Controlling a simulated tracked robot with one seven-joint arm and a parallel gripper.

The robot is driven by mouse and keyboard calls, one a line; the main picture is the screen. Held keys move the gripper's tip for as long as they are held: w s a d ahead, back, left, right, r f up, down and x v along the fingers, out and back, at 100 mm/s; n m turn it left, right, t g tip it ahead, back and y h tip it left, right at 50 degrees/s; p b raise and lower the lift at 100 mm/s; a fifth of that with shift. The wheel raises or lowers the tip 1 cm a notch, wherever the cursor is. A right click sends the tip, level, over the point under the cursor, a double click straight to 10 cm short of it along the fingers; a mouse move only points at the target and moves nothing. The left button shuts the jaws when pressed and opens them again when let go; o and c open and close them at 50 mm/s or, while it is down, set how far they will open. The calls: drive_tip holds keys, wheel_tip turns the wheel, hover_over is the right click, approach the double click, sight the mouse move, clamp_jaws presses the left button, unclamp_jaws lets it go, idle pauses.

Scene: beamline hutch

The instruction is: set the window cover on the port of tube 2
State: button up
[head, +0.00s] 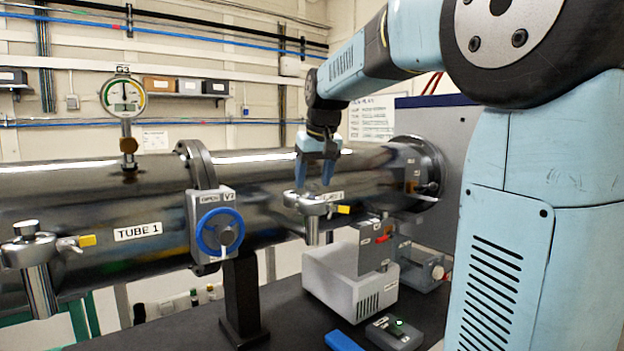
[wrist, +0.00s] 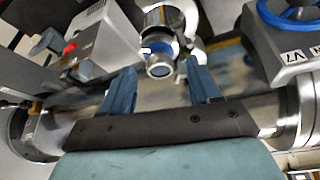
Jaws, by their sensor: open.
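The port of tube 2 (head: 312,225) is a short metal stub on the large dark tube, with a clamp and a yellow lever (head: 343,209) at its top. A pale, rounded metal piece (head: 314,198) sits at the stub's top; I cannot tell whether it is the window cover or part of the clamp. My gripper (head: 314,187) is open, pointing down just above it. In the wrist view, my gripper (wrist: 160,66) has its fingers apart, with a round metal end with a bluish face (wrist: 160,71) between them and no clear contact.
Tube 1's port (head: 38,285) at left has a knobbed metal top and a yellow lever. A blue valve wheel (head: 220,232) and a gauge (head: 123,98) stand along the tube. A white box (head: 350,280), a small control box (head: 395,332) and a blue block (head: 343,341) are on the dark bench.

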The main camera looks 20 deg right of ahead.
drive_tip(key=v, duration=1.3)
drive_tip(key=s+f+t, duration=0.1)
drive_tip(key=s+f, duration=2.1)
drive_tip(key=f, duration=0.4)
drive_tip(key=shift+a+m, duration=0.4)
drive_tip(key=shift+f, duration=0.1)
